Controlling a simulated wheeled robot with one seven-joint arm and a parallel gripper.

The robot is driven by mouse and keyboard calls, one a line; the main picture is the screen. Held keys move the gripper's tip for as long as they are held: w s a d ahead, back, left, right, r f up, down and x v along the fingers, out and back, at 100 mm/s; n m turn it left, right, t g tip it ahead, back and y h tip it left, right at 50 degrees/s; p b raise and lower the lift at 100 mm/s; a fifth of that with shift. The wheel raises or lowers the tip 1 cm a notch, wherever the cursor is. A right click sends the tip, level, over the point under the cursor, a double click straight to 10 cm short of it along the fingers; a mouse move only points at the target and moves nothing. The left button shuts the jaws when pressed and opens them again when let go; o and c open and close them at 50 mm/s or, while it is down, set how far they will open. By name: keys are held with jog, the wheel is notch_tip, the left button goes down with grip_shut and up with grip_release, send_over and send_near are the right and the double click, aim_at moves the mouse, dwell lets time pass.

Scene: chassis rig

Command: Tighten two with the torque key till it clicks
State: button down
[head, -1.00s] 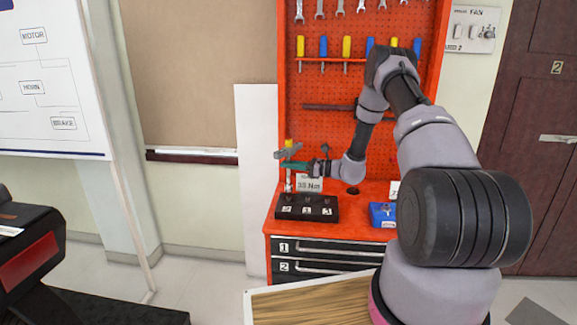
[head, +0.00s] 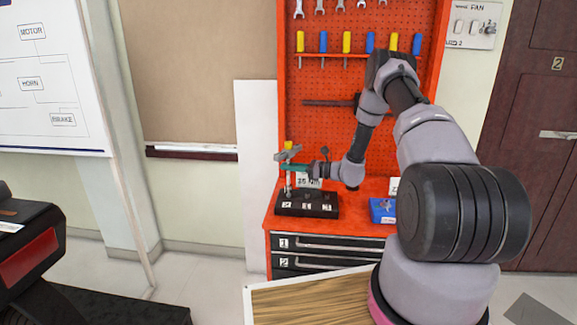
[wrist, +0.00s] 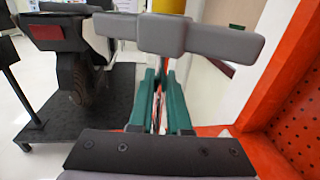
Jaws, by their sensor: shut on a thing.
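The torque key (head: 289,155) stands upright at the left of the bench, with a yellow top, a grey cross handle and a pale shaft. My gripper (head: 287,167), with green fingers, is shut on the key just below its handle. The shaft's lower end is at the left bolt of the black block (head: 322,212), by the label 2; I cannot tell how fully it is seated. Labels 1 and 3 stand to its right. In the wrist view the grey handle (wrist: 200,38) crosses over my green fingers (wrist: 162,75) and hides the grip point.
The block stands on a red bench (head: 268,226) with numbered drawers. A Nm sign (head: 309,181) stands behind the block and a blue tray (head: 382,211) to its right. A red pegboard (head: 330,85) with tools rises behind. A dark vehicle (head: 30,250) is at the left.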

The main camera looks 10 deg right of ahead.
jog(key=shift+f, duration=1)
jog(key=m+t+h, duration=0.2)
jog(key=t, duration=0.1)
jog(key=m+t+h, duration=0.3)
jog(key=shift+a+m+t+h, duration=0.15)
jog(key=shift+m+t+h, duration=0.15)
jog(key=m+t+h, duration=0.1)
jog(key=m+h, duration=0.1)
jog(key=h, duration=0.1)
jog(key=m+t+h, duration=0.2)
jog(key=m+h, duration=0.1)
jog(key=h, duration=0.1)
jog(key=shift+a, duration=0.1)
jog(key=m+h, duration=0.2)
jog(key=h, duration=0.2)
jog(key=m+h, duration=0.3)
jog(key=h, duration=0.1)
jog(key=shift+m+h, duration=0.3)
jog(key=m+g+h, duration=0.1)
jog(key=h, duration=0.1)
jog(key=shift+m+h, duration=0.3)
jog(key=shift+m, duration=0.1)
jog(key=shift+d+m+g+h, duration=0.3)
jog(key=shift+m+g+h, duration=0.4)
jog(key=shift+h, duration=0.2)
jog(key=shift+a+n+t+y, duration=0.1)
jog(key=shift+n+t+y, duration=0.3)
jog(key=shift+n+y, duration=0.3)
